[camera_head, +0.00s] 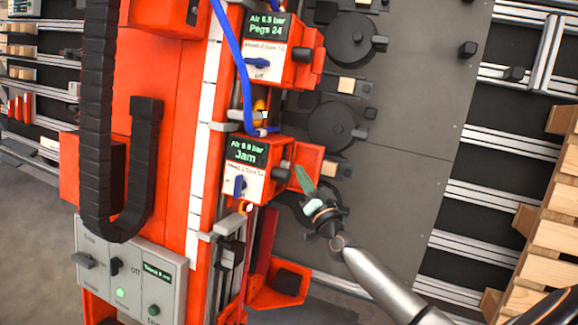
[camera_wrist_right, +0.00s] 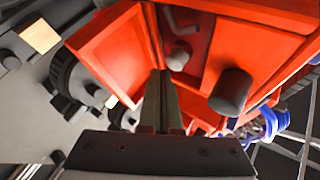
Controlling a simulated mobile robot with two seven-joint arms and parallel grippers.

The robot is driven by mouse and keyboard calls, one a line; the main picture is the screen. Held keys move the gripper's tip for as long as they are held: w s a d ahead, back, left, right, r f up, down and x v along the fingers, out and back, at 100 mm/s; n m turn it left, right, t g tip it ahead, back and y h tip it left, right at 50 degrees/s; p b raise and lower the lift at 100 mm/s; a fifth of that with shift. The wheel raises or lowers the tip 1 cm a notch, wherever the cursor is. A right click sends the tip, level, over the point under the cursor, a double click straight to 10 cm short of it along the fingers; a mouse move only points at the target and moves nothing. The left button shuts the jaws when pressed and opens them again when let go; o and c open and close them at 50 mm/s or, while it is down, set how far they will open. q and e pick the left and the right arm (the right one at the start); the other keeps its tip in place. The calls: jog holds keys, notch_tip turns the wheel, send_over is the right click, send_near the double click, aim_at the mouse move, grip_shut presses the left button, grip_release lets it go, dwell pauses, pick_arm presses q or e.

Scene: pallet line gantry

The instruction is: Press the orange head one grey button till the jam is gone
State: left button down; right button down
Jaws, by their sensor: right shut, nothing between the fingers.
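The lower orange head (camera_head: 310,160) has a display (camera_head: 246,150) reading "Air 0.0 bar" and "Jam". Its small print is too blurred to read surely. A dark grey button (camera_head: 282,174) sticks out beside the display panel. My right gripper (camera_head: 304,180) is shut and empty, its tips just right of that button in the head view; I cannot tell whether they touch the head. In the right wrist view, the shut fingers (camera_wrist_right: 165,100) point at the orange housing (camera_wrist_right: 115,50), left of a large dark grey button (camera_wrist_right: 231,92). A smaller grey knob (camera_wrist_right: 178,55) sits above the fingertips. My left gripper is not in view.
An upper orange head (camera_head: 305,55) reads "Air 6.5 bar" and "Pegs 24". A blue hose (camera_head: 233,55) runs down to the lower head. A control box (camera_head: 130,272) with switches and a lit green lamp stands lower left. Wooden pallet boards (camera_head: 550,235) are at right.

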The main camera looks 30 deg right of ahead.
jog(key=shift+w+a, duration=0.5)
jog(key=shift+w, duration=0.05)
dwell(0.9)
jog(key=shift+s+d, duration=0.6)
jog(key=shift+s, duration=0.15)
jog(key=s+d, duration=0.3)
jog(key=shift+s+d, duration=0.15)
jog(key=shift+s, duration=0.25)
dwell(0.9)
